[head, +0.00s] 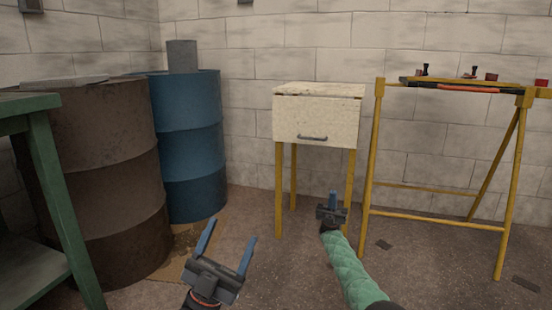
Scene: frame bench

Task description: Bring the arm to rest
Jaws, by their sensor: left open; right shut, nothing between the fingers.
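My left gripper (230,246) is open, with its two blue fingers spread and nothing between them. It is low in the head view, over the floor in front of the barrels. My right gripper (333,197) is shut and empty, its blue fingers together and pointing up. Its arm has a green quilted sleeve (352,268) and comes in from the bottom. In the picture the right gripper overlaps the lower legs of the cream drawer cabinet (315,120); I cannot tell the gap between them.
A brown barrel (105,170) and a blue barrel (190,135) stand at the left, behind a green table (50,190). A yellow frame bench (440,222) with small items on top stands at the right. Floor shows between cabinet and barrels.

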